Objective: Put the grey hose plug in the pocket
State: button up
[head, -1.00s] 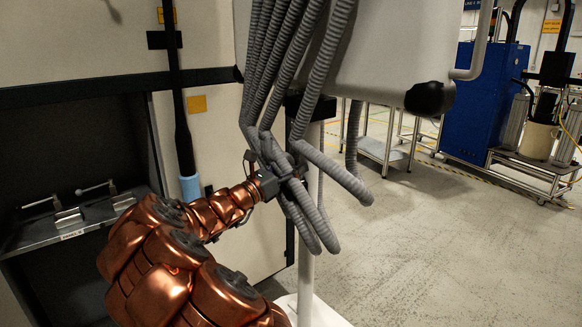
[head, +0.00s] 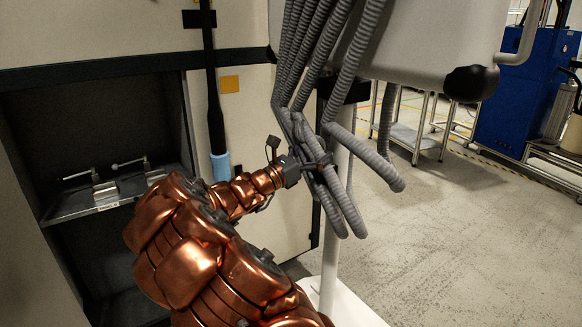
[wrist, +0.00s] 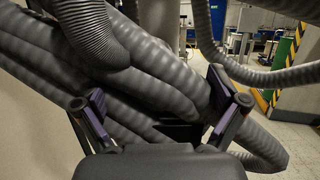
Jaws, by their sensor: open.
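My gripper (head: 312,168) is at the lower part of a bundle of grey corrugated hoses (head: 326,52) in the head view. In the wrist view, my gripper (wrist: 158,95) is open, with one finger at each side of the picture and thick grey hoses (wrist: 150,75) crossing between and behind the fingers. I cannot tell whether the fingers touch the hoses. I cannot pick out a grey hose plug; the hoses and my gripper may hide it. No pocket can be made out for certain.
A dark recess at left holds a metal shelf (head: 108,194) with two small levers. A black tube with a light blue end (head: 220,167) hangs on the cream cabinet.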

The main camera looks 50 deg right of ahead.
jog(key=v, duration=0.9)
jog(key=shift+a, duration=0.25)
jog(key=shift+f, duration=0.1)
